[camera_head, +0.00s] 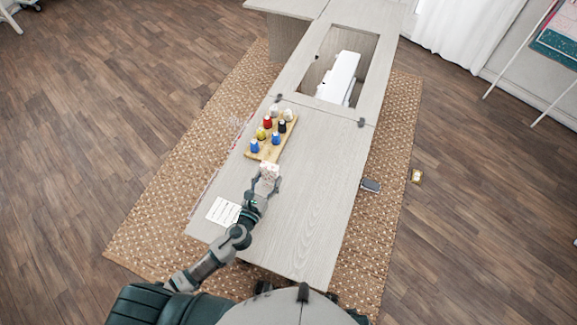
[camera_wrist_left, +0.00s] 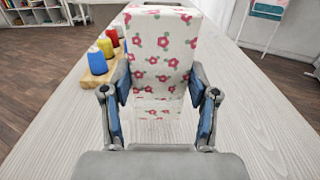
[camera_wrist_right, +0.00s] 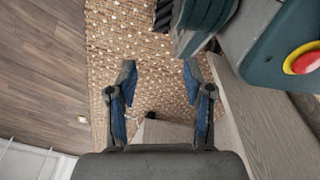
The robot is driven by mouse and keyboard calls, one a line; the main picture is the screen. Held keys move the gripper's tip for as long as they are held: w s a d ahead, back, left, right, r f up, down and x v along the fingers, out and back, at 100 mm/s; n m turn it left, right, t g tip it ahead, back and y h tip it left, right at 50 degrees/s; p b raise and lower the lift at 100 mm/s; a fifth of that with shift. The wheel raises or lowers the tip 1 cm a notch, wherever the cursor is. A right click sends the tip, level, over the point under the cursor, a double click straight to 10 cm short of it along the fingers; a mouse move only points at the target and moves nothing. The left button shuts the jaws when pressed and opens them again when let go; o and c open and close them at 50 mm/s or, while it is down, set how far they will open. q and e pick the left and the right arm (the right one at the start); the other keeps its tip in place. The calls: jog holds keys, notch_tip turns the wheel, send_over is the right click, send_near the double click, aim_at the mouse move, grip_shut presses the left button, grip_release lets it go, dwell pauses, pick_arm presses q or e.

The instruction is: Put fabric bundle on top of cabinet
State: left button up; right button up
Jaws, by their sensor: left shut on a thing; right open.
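The fabric bundle (camera_wrist_left: 158,50) is white with pink flowers and green leaves. In the left wrist view it stands between the fingers of my left gripper (camera_wrist_left: 160,100), which is shut on it. In the head view the bundle (camera_head: 268,171) is small, at the tip of my left gripper (camera_head: 266,182), over the grey wooden cabinet top (camera_head: 318,200). I cannot tell whether its underside touches the surface. My right gripper (camera_wrist_right: 160,100) is open and empty in the right wrist view, above the woven rug; I cannot make it out in the head view.
A wooden board (camera_head: 254,153) with several coloured thread spools stands just beyond the bundle. A white sheet (camera_head: 222,211) lies at the left edge of the top. A recess with a white machine (camera_head: 338,78) is farther back. The right part of the near top is clear.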

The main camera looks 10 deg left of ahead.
pick_arm(q)
jog(key=w+d, duration=0.2)
jog(key=w, duration=0.1)
jog(key=w+d+f, duration=0.1)
jog(key=w+d, duration=0.3)
jog(key=w, duration=0.1)
jog(key=shift+w+f+b, duration=0.2)
jog(key=shift+w+b, duration=0.1)
jog(key=shift+b, duration=0.05)
jog(key=f+b, duration=0.1)
jog(key=a+f+b, duration=0.1)
jog(key=f, duration=0.1)
jog(key=shift+f, duration=0.15)
jog(key=shift+s, duration=0.1)
jog(key=o, duration=0.8)
jog(key=shift+d, duration=0.2)
jog(key=shift+o, duration=1.3)
jog(key=shift+d, duration=0.2)
pick_arm(e)
jog(key=w+r, duration=0.4)
jog(key=w, duration=0.1)
jog(key=shift+d+r, duration=0.15)
jog(key=shift+r, duration=0.05)
